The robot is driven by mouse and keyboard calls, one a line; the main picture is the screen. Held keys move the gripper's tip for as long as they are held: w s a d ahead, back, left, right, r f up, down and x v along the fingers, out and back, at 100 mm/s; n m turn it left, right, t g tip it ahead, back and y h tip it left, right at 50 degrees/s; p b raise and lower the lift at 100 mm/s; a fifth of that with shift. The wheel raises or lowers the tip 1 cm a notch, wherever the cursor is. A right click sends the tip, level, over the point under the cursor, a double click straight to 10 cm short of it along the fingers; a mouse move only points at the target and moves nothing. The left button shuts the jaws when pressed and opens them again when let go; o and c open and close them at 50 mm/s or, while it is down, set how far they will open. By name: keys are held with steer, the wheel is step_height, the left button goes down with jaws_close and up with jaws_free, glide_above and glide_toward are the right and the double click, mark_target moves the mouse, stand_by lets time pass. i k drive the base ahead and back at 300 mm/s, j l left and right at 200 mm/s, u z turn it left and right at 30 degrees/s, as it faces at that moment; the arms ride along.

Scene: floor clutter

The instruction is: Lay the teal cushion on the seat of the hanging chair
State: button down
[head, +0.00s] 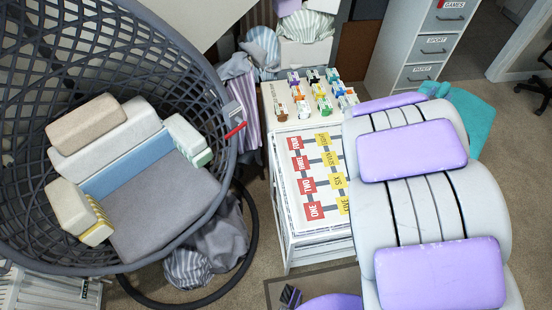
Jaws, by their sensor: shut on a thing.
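The hanging chair (212,215) is a dark grey woven basket at the left. Its grey seat (150,212) is bare in the middle, with a blue strip behind it and pale blocks at the back and sides. A teal thing (478,122), which looks like the teal cushion, shows at the upper right, partly hidden behind my pale grey and purple arm. I cannot tell whether it rests on the floor or is held. My gripper's fingers are not visible; my arm covers that area.
A white stand (283,218) with number cards and small colourful figures is between the chair and my arm. A filing cabinet (432,45) stands behind. Bundled cloth (218,240) lies by the chair's round dark base (246,270). Wheeled chair legs (540,88) show at the right edge.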

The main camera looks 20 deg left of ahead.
mark_target(154, 197)
steer(key=j+u, duration=0.15)
steer(key=u, duration=0.35)
steer(key=k+j+u, duration=0.1)
steer(key=u, duration=0.35)
steer(key=j+u, duration=0.15)
steer(key=u, duration=0.35)
steer(key=i+j, duration=0.1)
steer(key=j, duration=0.45)
steer(key=i+j, duration=0.1)
steer(key=j, duration=0.45)
steer(key=u, duration=0.05)
